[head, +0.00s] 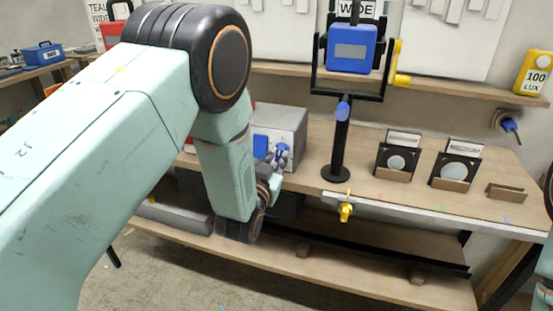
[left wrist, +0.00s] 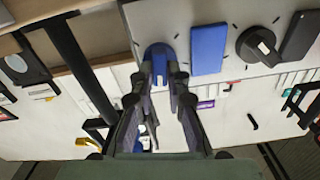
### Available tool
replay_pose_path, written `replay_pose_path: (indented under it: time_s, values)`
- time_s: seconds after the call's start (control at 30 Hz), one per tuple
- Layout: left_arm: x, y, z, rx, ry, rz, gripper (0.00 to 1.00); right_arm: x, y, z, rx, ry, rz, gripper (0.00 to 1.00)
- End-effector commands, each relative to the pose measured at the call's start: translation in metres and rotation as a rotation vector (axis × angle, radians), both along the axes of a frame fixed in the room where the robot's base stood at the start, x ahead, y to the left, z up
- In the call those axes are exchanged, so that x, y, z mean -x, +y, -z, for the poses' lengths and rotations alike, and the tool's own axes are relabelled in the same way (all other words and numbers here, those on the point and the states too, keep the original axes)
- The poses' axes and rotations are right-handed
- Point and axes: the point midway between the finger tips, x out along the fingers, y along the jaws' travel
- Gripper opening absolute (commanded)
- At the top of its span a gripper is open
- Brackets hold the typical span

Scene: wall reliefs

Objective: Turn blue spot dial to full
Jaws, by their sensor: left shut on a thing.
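A grey control box (head: 284,124) stands on the bench behind my left arm. In the left wrist view its pale face carries a round blue dial (left wrist: 157,49) next to a blue rectangular block (left wrist: 208,49). The block also shows in the head view (head: 260,146). My left gripper (head: 281,157) is at the box face, partly hidden by my arm. In the left wrist view its two fingers (left wrist: 167,76) are shut on the blue dial's grip, which they partly cover. My right gripper is out of view.
A black dial (left wrist: 257,45) and a black block (left wrist: 299,36) sit farther along the same face. A black stand (head: 338,150) with a blue lamp (head: 351,48) rises right of the box. Framed discs (head: 397,162) stand farther right, with bare bench between them.

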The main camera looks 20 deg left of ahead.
Motion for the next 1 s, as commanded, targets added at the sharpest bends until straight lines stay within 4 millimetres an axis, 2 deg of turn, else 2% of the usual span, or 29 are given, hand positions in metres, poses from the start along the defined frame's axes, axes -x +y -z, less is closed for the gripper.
replay_pose_path:
  time_s: [1.0]
  values:
    - [0.000,-0.003,0.003,-0.957,-0.010,0.001,0.00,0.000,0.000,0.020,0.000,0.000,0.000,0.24]
